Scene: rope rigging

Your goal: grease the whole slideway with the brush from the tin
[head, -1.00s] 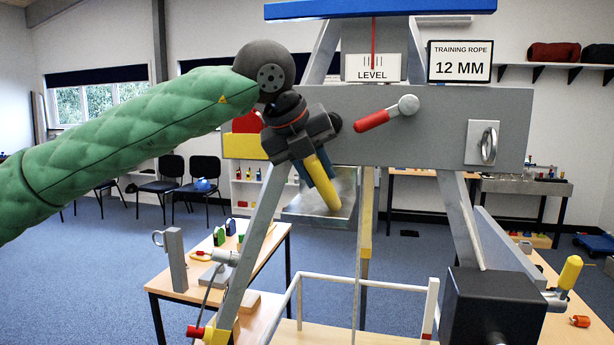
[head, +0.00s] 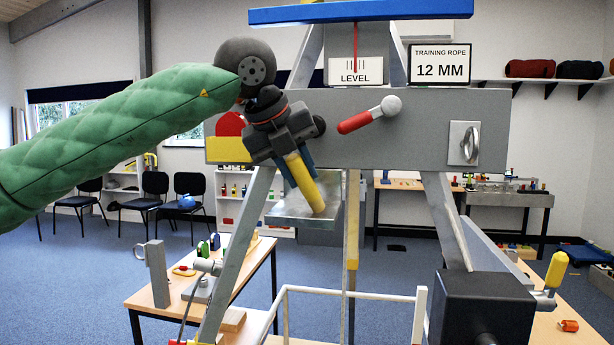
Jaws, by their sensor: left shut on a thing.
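My left gripper (head: 292,168) is shut on a yellow cylindrical thing (head: 304,184), which looks like the brush's handle. It points down and to the right, with its lower end in front of a silver metal plate or tray (head: 330,212) under the grey beam. I cannot tell whether it touches that metal. Bristles do not show. I cannot make out the tin, and I cannot tell for sure which surface is the slideway. My right gripper is not in view.
A grey beam (head: 430,135) with a red-handled lever (head: 358,121) spans the steel frame. A dark box (head: 482,305) stands at the lower right, beside a yellow handle (head: 556,268). A white rail (head: 350,293) crosses low in front. A wooden table (head: 150,298) stands left.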

